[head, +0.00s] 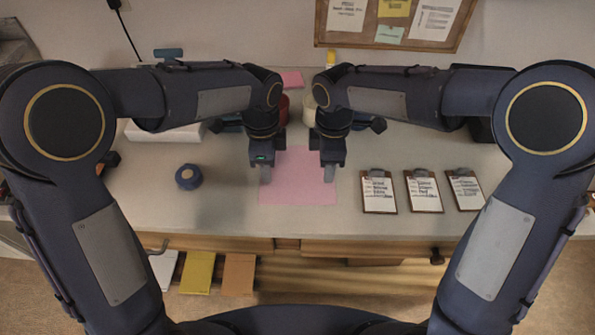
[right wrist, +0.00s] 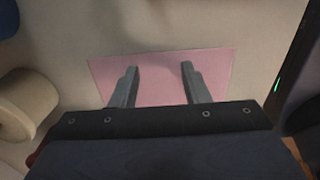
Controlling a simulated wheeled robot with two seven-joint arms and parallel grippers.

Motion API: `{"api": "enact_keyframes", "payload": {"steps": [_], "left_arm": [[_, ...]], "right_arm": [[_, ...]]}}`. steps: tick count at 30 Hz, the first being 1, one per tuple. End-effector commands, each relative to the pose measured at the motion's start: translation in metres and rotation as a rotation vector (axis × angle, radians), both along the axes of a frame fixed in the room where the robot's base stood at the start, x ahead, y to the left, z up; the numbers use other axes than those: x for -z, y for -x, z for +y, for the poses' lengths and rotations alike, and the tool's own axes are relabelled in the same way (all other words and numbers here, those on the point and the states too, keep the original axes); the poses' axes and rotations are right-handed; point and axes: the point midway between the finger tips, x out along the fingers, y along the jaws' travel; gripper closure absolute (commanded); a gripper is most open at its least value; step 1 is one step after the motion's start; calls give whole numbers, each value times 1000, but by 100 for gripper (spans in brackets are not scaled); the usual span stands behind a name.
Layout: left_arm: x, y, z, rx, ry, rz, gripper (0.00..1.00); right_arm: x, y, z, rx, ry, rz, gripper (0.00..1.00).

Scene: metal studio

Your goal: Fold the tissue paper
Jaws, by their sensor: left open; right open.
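A pink sheet of tissue paper (head: 299,192) lies flat and unfolded on the desk in front of me, near its front edge. My left gripper (head: 266,178) is over the left edge of the sheet, open, with nothing seen between its fingers. My right gripper (head: 329,176) is over the right part of the sheet, open and empty. In the right wrist view, the two fingers of my right gripper (right wrist: 158,78) stand apart over the pink sheet (right wrist: 158,72). The arms and grippers hide part of the sheet's far side in the head view.
A dark blue roll (head: 188,176) stands left of the sheet. Several clipboards (head: 378,192) lie to its right. A red container (head: 283,110) and a cream one (head: 309,112) stand behind, partly hidden. Another pink item (head: 291,79) is at the back. The desk (head: 230,215) is clear near its front edge.

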Motion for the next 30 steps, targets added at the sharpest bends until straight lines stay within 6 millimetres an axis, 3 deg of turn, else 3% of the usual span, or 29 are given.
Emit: {"api": "enact_keyframes", "payload": {"steps": [14, 30], "left_arm": [[8, 0, 0, -1, 1, 0, 59], [7, 0, 0, -1, 0, 1, 94]], "right_arm": [[8, 0, 0, 2, 0, 0, 59], [7, 0, -1, 2, 1, 1, 94]]}}
